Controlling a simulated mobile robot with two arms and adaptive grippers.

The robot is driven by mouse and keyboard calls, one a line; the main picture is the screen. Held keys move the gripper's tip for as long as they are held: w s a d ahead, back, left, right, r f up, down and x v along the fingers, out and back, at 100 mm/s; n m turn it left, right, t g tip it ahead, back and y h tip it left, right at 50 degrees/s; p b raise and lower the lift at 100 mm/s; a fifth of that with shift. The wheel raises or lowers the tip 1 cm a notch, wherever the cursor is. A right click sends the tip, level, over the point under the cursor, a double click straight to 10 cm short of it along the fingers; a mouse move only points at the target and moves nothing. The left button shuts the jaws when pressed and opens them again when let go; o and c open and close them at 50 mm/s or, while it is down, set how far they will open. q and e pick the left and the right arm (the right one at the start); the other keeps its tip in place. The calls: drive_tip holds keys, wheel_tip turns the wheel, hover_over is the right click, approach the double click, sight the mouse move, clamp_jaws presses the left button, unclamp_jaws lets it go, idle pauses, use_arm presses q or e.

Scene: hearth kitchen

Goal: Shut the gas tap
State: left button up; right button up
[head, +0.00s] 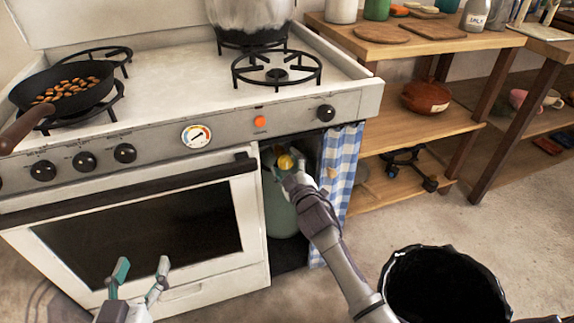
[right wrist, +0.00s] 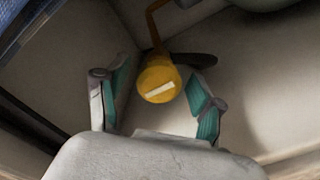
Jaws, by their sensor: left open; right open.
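The gas tap is a round yellow knob (right wrist: 157,80) with a white bar across its face; the bar lies nearly level, slightly tilted, in the right wrist view. In the head view the yellow tap (head: 286,161) shows at the top of a pale green gas bottle (head: 279,207) in the cubby beside the oven. My right gripper (right wrist: 158,98) is open, its fingers on either side of the knob with gaps visible; it also shows in the head view (head: 292,172), partly hiding the tap. My left gripper (head: 141,272) is open and empty in front of the oven door.
A blue checked curtain (head: 341,170) hangs at the cubby's right side. The white stove (head: 170,80) carries a pan of nuts (head: 72,88) and a big pot (head: 250,15). A black bin (head: 445,285) stands at the front right. Wooden shelves (head: 425,125) stand to the right.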

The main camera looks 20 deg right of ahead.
drive_tip(key=s, duration=1.2)
drive_tip(key=shift+d, duration=0.2)
